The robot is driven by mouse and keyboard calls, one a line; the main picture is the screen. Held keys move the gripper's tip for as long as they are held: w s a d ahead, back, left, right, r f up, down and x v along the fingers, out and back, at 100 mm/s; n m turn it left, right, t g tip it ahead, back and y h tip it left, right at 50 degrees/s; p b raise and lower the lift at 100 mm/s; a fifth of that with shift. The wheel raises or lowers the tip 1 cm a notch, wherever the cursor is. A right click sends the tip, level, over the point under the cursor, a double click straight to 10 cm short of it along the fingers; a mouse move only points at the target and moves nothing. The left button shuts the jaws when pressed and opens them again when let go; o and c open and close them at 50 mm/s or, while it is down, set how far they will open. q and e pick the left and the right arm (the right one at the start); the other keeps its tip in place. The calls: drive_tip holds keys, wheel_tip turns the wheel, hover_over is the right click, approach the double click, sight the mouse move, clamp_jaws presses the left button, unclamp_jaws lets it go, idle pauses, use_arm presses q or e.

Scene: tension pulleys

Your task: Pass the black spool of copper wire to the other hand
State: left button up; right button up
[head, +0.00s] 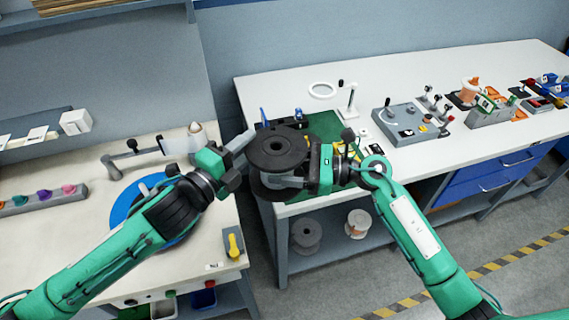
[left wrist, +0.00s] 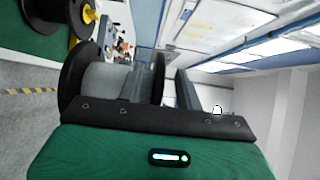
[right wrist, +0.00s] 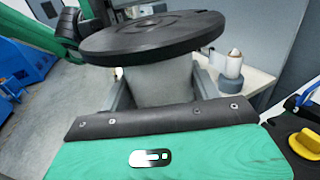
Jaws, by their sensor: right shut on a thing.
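The black spool (head: 277,147) is held in the air between my two arms, its round flanges at top and bottom. Its core looks pale grey in the right wrist view (right wrist: 158,82); no copper colour shows there. My right gripper (head: 285,180) is shut around the core, with a finger on each side. My left gripper (head: 238,160) is open just left of the spool, its fingers pointing toward it.
The right workbench (head: 400,80) holds a green mat and several fixtures. The left bench (head: 60,240) carries a blue disc (head: 140,190) under my left arm. Two more spools, one grey (head: 306,235) and one pale (head: 357,223), stand on the lower shelf.

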use_arm(q)
drive_tip(key=v, duration=0.9)
wheel_tip(320, 180, down, 14)
drive_tip(key=w+d+n+g+y, duration=0.1)
drive_tip(key=d+n+g+y, duration=0.15)
drive_tip(key=n+g, duration=0.45)
drive_tip(key=s+d+f+n+g, duration=0.3)
drive_tip(key=s+f+n+g, duration=0.1)
drive_tip(key=s+f, duration=0.25)
drive_tip(key=s+d+f+n+g, duration=0.4)
drive_tip(key=s+f+n, duration=0.1)
drive_tip(key=f, duration=0.2)
drive_tip(key=s+a+f+n+t+y, duration=0.1)
drive_tip(key=s+a+f+n+y, duration=0.15)
drive_tip(key=a+f, duration=0.8)
drive_tip(key=s+a+f+n+y, duration=0.2)
drive_tip(key=s+a+f, duration=0.25)
drive_tip(key=f, duration=1.05)
drive_tip(key=s+a+f+n+t+y, duration=0.1)
drive_tip(key=s+a+f+n+y, duration=0.15)
drive_tip(key=a+f, duration=0.8)
drive_tip(key=s+f+y, duration=0.1)
drive_tip(key=s+f, duration=0.5)
drive_tip(key=s, duration=0.3)
drive_tip(key=s+f+y, duration=0.1)
drive_tip(key=s+f, duration=0.5)
drive_tip(key=s, duration=0.3)
drive_tip(key=shift+s+d+n, duration=0.15)
drive_tip(key=shift+d+n, duration=0.15)
